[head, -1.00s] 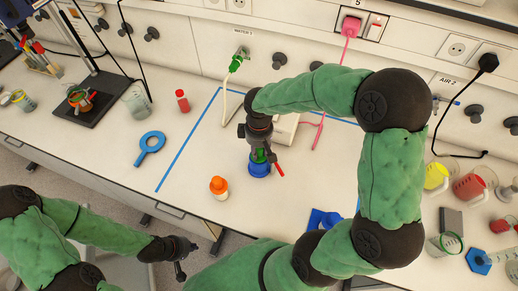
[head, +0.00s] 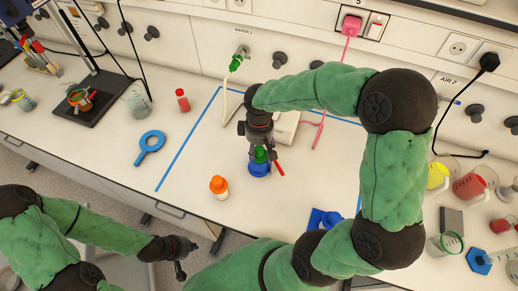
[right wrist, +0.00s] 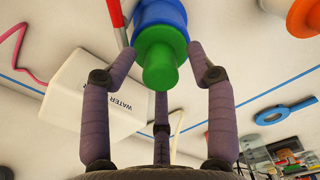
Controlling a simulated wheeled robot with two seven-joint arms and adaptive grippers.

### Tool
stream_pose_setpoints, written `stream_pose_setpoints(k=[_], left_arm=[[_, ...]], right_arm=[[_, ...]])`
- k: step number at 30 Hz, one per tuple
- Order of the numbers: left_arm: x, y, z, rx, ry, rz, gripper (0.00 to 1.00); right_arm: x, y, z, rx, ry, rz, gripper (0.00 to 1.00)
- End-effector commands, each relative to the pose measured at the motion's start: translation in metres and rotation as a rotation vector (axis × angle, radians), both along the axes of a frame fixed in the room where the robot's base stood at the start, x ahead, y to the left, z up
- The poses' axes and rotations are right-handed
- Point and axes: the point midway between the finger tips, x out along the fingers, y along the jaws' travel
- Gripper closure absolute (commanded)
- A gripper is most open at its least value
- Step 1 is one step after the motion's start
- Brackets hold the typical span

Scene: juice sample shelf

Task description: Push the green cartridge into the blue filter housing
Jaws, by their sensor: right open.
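The blue filter housing (head: 259,169) stands on the bench inside the blue tape outline. The green cartridge (head: 260,154) sits at its top, upright and in line with it; how deep it sits cannot be told. In the right wrist view the green cartridge (right wrist: 158,58) shows in front of the blue housing (right wrist: 160,14). My right gripper (head: 261,150) is just above the cartridge, pointing down. Its fingers (right wrist: 160,68) are spread around the cartridge, apart from it at the sides. My left gripper (head: 182,258) hangs over the bench's front edge, away from both; its fingers are unclear.
A red handle (head: 279,169) sticks out beside the housing. An orange-capped bottle (head: 219,187) stands to the left front. A white box (right wrist: 95,92) marked WATER is behind. A blue ring (head: 150,147) lies left of the tape. The bench between is clear.

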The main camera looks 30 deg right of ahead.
Motion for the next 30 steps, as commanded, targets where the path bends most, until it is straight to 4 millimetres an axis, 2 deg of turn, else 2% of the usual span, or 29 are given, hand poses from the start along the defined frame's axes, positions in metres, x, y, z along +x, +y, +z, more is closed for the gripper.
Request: stream_pose_setpoints(k=[9, 15, 21, 30], left_arm=[[0.0, 0.0, 0.0, 0.0, 0.0, 0.0, 1.0], [0.0, 0.0, 0.0, 0.0, 0.0, 0.0, 1.0], [0.0, 0.0, 0.0, 0.0, 0.0, 0.0, 1.0], [0.0, 0.0, 0.0, 0.0, 0.0, 0.0, 1.0]], right_arm=[[0.001, 0.001, 0.061, 0.0, -0.005, 0.001, 0.43], [0.0, 0.001, 0.093, 0.0, -0.002, 0.002, 0.43], [0.0, 0.001, 0.107, 0.001, 0.0, 0.002, 0.43], [-0.001, 0.001, 0.109, 0.001, 0.0, 0.002, 0.43]])
